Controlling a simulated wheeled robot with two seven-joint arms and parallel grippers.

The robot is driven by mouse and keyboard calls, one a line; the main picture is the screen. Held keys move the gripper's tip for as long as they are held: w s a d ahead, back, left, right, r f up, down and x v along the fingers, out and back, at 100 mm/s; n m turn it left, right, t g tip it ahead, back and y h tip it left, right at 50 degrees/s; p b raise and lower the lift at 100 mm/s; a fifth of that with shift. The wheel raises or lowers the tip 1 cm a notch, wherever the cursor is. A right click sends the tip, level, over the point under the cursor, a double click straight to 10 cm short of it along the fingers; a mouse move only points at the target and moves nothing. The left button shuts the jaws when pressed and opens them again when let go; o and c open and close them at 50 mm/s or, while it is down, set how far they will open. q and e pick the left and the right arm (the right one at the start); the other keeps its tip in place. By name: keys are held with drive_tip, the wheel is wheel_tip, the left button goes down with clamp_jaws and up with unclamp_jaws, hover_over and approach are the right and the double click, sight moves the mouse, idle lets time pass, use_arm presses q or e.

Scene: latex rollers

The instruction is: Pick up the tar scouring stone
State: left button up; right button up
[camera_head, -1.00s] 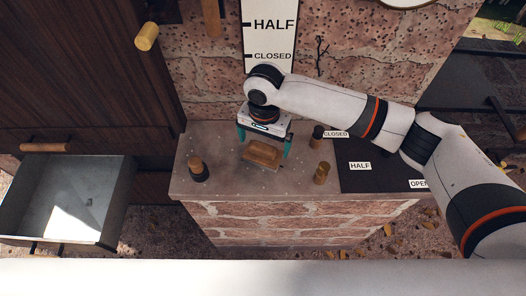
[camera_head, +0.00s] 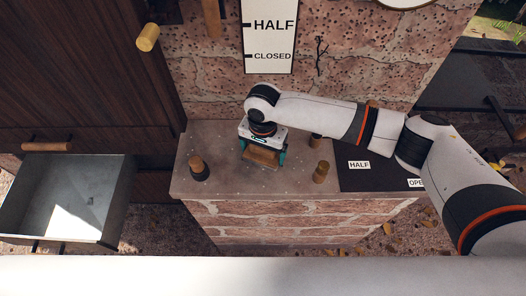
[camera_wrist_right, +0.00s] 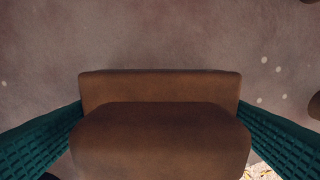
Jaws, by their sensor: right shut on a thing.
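The tar scouring stone, a brown block (camera_head: 262,157), is on the stone counter (camera_head: 225,178), partly hidden by my gripper in the head view. In the right wrist view the brown block (camera_wrist_right: 160,140) fills the lower middle, a rounded upper part over a wider slab. My right gripper (camera_head: 262,158) comes down over it with its teal fingers at its two sides. In the right wrist view the fingers touch the left and right ends of the block. I cannot tell whether the block is clear of the counter. My left gripper is not in view.
Small dark-and-brown knobs stand on the counter to the left (camera_head: 198,168) and right (camera_head: 321,172), with another behind the right one (camera_head: 315,141). A dark plate (camera_head: 375,175) with labels lies at right. An open metal drawer (camera_head: 68,195) is at left.

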wheel_tip(320, 180, up, 10)
drive_tip(key=shift+r, duration=0.1)
idle(0.4)
